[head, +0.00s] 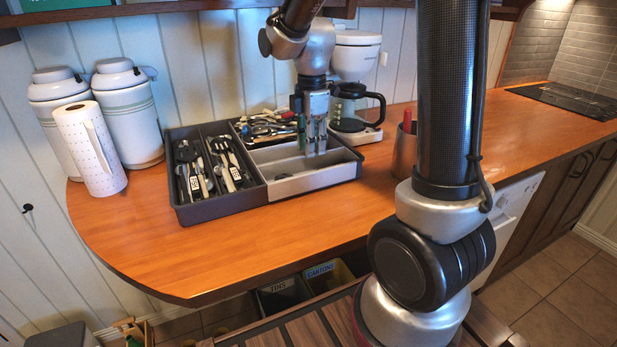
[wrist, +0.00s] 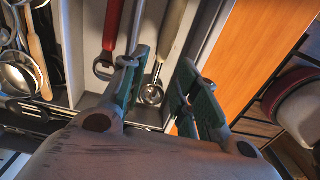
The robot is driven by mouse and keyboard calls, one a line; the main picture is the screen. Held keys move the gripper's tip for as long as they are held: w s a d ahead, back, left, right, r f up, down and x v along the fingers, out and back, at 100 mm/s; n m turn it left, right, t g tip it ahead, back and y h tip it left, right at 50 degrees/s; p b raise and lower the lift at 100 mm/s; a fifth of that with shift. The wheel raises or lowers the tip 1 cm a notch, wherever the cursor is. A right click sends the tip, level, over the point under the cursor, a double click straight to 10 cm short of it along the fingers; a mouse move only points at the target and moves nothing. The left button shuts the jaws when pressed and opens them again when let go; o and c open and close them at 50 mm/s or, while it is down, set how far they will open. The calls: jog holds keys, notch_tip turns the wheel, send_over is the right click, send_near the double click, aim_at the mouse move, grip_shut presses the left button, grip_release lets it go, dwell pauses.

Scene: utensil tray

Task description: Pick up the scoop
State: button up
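A metal scoop with a small round bowl (wrist: 152,94) and a long metal handle lies in a light compartment of the utensil tray, seen in the wrist view. It lies between a red-handled utensil (wrist: 110,35) and the compartment's side. My gripper (wrist: 164,66) is open, its green-padded fingers apart, with the scoop showing between and below them. I see nothing held. In the head view my gripper (head: 312,148) points down over the right part of the dark utensil tray (head: 222,208). The scoop cannot be made out clearly there.
Forks and other cutlery (head: 228,165) fill the left compartments, and more utensils (head: 266,127) lie at the back. A coffee maker (head: 355,95) stands close behind the tray on the right. Two canisters (head: 128,115) and a paper towel roll (head: 90,150) stand left. The front counter is clear.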

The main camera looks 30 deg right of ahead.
jog(key=f, duration=0.7)
jog(key=shift+s+f, duration=0.2)
jog(key=shift+f, duration=0.1)
jog(key=shift+c, duration=0.5)
grip_shut()
